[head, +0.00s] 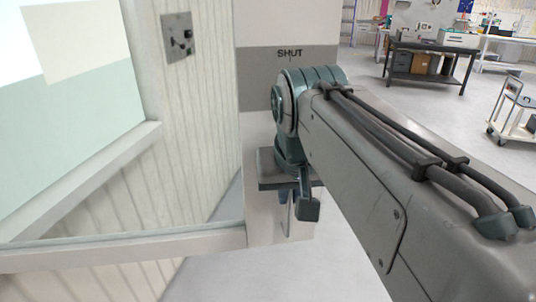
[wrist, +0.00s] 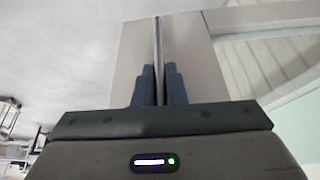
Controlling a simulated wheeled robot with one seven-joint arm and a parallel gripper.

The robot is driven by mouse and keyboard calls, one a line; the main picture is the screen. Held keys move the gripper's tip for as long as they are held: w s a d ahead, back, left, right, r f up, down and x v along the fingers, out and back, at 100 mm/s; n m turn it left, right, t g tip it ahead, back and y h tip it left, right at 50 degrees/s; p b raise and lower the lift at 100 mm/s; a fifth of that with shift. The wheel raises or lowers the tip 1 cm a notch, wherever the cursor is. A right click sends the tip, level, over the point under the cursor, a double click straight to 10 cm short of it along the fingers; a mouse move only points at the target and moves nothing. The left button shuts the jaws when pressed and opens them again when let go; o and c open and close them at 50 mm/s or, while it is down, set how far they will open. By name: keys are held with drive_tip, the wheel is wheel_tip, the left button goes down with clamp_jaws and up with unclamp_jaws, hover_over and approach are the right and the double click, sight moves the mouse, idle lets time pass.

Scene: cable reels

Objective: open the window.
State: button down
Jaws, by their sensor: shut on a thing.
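The window's pale frame (head: 195,243) crosses the lower left of the head view, with a broad upright member at its right end. A thin upright metal handle bar (wrist: 157,45) stands against a pale panel in the wrist view. My gripper (wrist: 159,85) is shut on this bar, with one dark finger on each side. In the head view my gripper (head: 291,197) is low in front of the upright member, partly hidden by my arm. The word SHUT (head: 290,53) is on a grey band above it. I cannot tell how far the window stands open.
A grey switch plate (head: 178,37) is on the ribbed pale wall (head: 188,100) at the left. Dark workbench (head: 431,66) and a white trolley (head: 515,110) stand well back on the right. The grey floor between them and my arm is clear.

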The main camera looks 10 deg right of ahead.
drive_tip(key=shift+s+a+r, duration=0.1)
drive_tip(key=shift+s+r, duration=0.05)
drive_tip(key=c, duration=1.5)
unclamp_jaws()
